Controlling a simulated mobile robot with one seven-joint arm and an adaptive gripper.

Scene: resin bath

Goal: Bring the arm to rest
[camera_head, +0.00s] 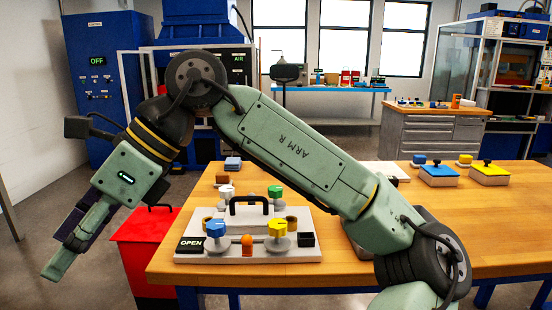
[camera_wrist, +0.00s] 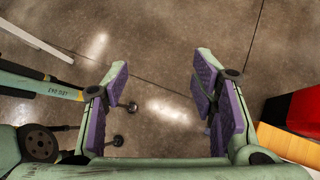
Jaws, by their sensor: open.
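My arm stretches across the head view from lower right to upper left, then bends down at the left. My gripper (camera_head: 66,258) hangs at the lower left, pointing down, left of the red bin and off the table. In the wrist view my gripper (camera_wrist: 160,90) shows two purple-padded fingers set wide apart. Nothing is between them except bare floor farther below. The gripper touches nothing that I can see.
A red bin (camera_head: 145,262) stands at the wooden table's (camera_head: 340,275) left end; its red top (camera_wrist: 294,115) shows in the wrist view. A white panel (camera_head: 262,257) with coloured knobs and a black handle sits on the table. Blue (camera_head: 438,175) and yellow (camera_head: 489,174) boxes stand farther right. Floor below the gripper is clear.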

